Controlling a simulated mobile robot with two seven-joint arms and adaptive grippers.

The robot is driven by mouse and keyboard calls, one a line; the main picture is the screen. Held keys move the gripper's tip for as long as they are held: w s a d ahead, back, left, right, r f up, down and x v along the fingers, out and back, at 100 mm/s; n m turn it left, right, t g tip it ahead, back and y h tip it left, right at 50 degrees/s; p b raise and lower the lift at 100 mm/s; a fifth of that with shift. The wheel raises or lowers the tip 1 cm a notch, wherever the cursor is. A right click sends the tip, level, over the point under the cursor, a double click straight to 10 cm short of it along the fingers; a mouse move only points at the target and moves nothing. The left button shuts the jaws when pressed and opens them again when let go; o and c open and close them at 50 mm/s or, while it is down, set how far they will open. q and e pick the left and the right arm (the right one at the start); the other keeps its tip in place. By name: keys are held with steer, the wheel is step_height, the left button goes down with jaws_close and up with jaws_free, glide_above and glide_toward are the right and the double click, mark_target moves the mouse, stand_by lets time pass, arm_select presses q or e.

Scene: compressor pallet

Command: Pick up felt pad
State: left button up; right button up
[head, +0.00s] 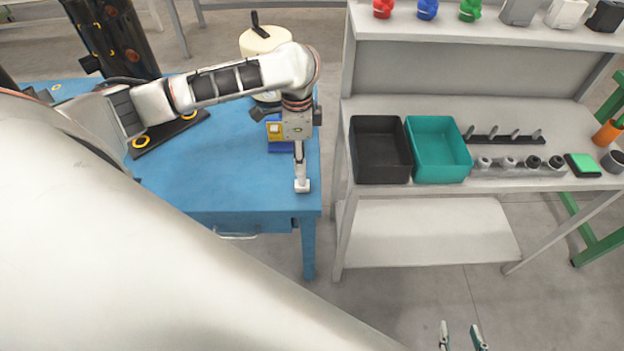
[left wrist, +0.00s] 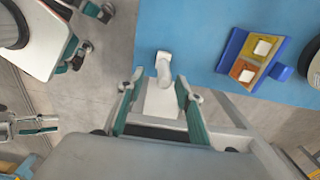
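I cannot single out the felt pad with certainty. A small blue tray (head: 279,147) stands on the blue table near my left gripper; the left wrist view shows the tray (left wrist: 237,43) with pale squares (left wrist: 262,47) on yellow and orange fields. A green-topped black pad (head: 583,165) lies on the grey bench at the right. My left gripper (head: 300,172) points down over the table's right front edge. In the left wrist view its fingers (left wrist: 158,78) stand apart around a white piece (left wrist: 163,66); whether they grip it is unclear. My right gripper (head: 461,336) is open and empty.
The blue table (head: 215,175) has clear room left of the gripper. A cream canister (head: 263,42) stands behind my left arm. A black bin (head: 380,150) and a teal bin (head: 438,150) stand on the bench, beside several small fittings (head: 508,162).

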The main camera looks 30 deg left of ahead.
arm_select(q)
steer(key=shift+f+b, duration=0.55)
steer(key=shift+f, duration=0.9)
steer(key=f, duration=0.1)
steer(key=f+b, duration=0.1)
steer(key=f, duration=0.1)
steer(key=f+b, duration=0.1)
steer(key=f, duration=0.1)
steer(key=shift+w+a, duration=0.15)
steer(key=shift+w, duration=0.25)
jaws_close()
